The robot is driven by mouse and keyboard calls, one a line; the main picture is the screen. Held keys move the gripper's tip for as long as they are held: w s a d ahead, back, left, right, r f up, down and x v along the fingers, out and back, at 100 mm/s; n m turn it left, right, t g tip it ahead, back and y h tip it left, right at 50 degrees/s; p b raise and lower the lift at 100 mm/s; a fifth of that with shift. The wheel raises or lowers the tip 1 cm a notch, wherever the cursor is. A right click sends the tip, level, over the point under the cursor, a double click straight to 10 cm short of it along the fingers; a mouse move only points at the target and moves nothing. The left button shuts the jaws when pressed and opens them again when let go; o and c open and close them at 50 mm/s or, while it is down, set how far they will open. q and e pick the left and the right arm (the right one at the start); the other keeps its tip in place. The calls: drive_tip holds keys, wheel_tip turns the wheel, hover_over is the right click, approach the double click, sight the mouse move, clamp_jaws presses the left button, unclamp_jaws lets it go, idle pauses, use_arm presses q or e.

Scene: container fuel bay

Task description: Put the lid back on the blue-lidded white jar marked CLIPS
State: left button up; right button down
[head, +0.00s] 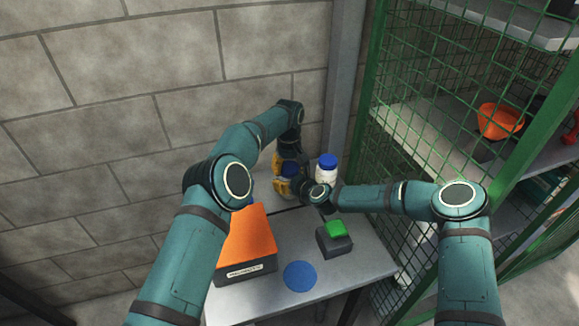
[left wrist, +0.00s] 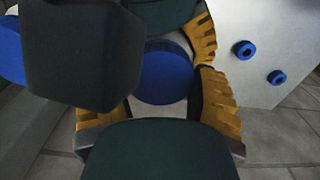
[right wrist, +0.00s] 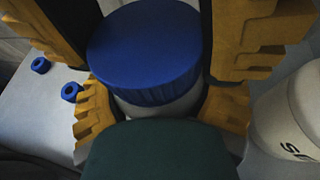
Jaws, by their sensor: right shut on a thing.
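The white jar (right wrist: 165,106) stands between my two grippers, its blue lid (right wrist: 145,45) sitting on top; the lid also shows in the left wrist view (left wrist: 165,75). Its label is hidden, so I cannot read CLIPS on it. My right gripper (right wrist: 160,115) is shut on the jar's body, below the lid. My left gripper (left wrist: 165,105) has its fingers on both sides of the lid, with a narrow gap visible, and looks open. In the head view the lid (head: 290,170) is partly covered by the yellow fingers.
A second blue-lidded white jar (head: 327,172) stands close by on the right; its partly seen lettering shows in the right wrist view (right wrist: 295,125). An orange sloped box (head: 248,235), a green-topped dark block (head: 336,238) and a blue disc (head: 300,276) are nearer on the table. Green mesh (head: 405,70) borders the right.

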use_arm(q)
drive_tip(key=c, duration=0.5)
drive_tip(key=shift+c, duration=0.2)
drive_tip(key=m, duration=0.3)
drive_tip(key=o, duration=1.3)
drive_tip(key=shift+c, duration=0.2)
drive_tip(key=shift+r, duration=0.1)
drive_tip(key=shift+r, duration=2.2)
